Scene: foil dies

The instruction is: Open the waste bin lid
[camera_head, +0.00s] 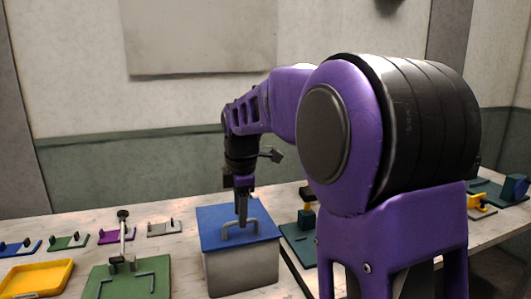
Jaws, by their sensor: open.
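The waste bin (243,271) is a grey box on the table, in the lower middle of the head view. Its blue lid (212,222) lies flat on top and looks closed. A grey bar handle (253,222) rises from the lid. My gripper (242,220) points straight down over the lid, with its fingertips at the handle. The fingers look close together from this side, and the jaws are open. I cannot tell whether the fingertips touch the handle or straddle it.
A green plate (100,276) with a raised frame and an upright lever stands left of the bin. A yellow tray (37,277) lies at the far left. Several small coloured dies line the back left. A dark green fixture (305,221) stands close right of the bin.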

